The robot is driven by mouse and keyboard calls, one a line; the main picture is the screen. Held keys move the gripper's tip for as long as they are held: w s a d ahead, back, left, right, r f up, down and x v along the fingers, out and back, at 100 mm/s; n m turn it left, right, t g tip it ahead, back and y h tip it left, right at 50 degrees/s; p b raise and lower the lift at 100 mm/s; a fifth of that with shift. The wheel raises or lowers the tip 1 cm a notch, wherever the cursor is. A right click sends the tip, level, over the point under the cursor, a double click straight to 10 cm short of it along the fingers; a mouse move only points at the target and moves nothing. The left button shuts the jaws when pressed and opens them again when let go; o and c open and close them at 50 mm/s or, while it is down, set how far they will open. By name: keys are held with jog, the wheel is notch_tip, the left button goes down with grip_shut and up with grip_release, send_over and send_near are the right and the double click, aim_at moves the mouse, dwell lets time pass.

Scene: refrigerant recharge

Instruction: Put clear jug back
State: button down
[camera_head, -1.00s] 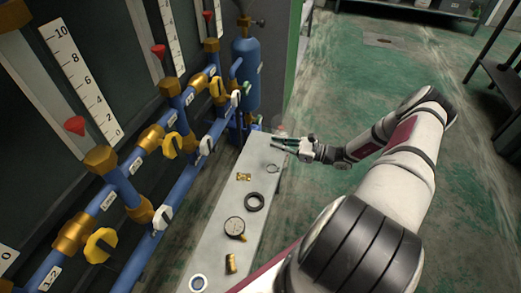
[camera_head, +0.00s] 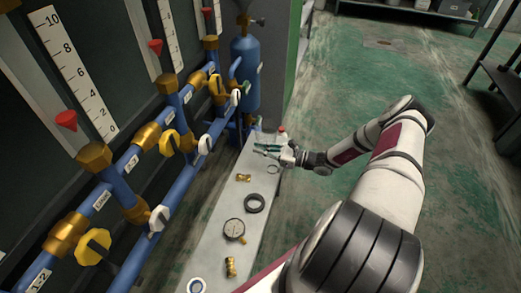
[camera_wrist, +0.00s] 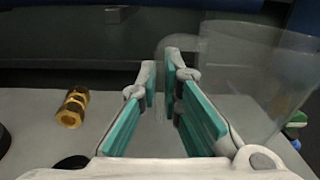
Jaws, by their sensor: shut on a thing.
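The clear jug (camera_wrist: 245,75) is see-through and shows on the right side of the wrist view, its pale outline bulging past my right finger. My gripper (camera_wrist: 161,70) has its teal-padded fingers close together, shut on the jug at its left side, where the handle seems to be. The exact contact is hard to see through the clear material. In the head view my gripper (camera_head: 258,149) is over the far end of the grey bench (camera_head: 208,218). The jug is too faint there to make out clearly.
The bench holds a brass fitting (camera_wrist: 73,106), a black ring (camera_head: 254,203), a round gauge (camera_head: 234,228) and another brass piece (camera_head: 231,267). A red-topped item (camera_head: 282,130) stands near the far end. Blue pipes (camera_head: 185,160) and a blue cylinder (camera_head: 246,75) border the bench.

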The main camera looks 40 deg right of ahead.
jog(key=shift+f, duration=0.15)
jog(key=c, duration=1.8)
grip_release()
jog(key=shift+o, duration=0.2)
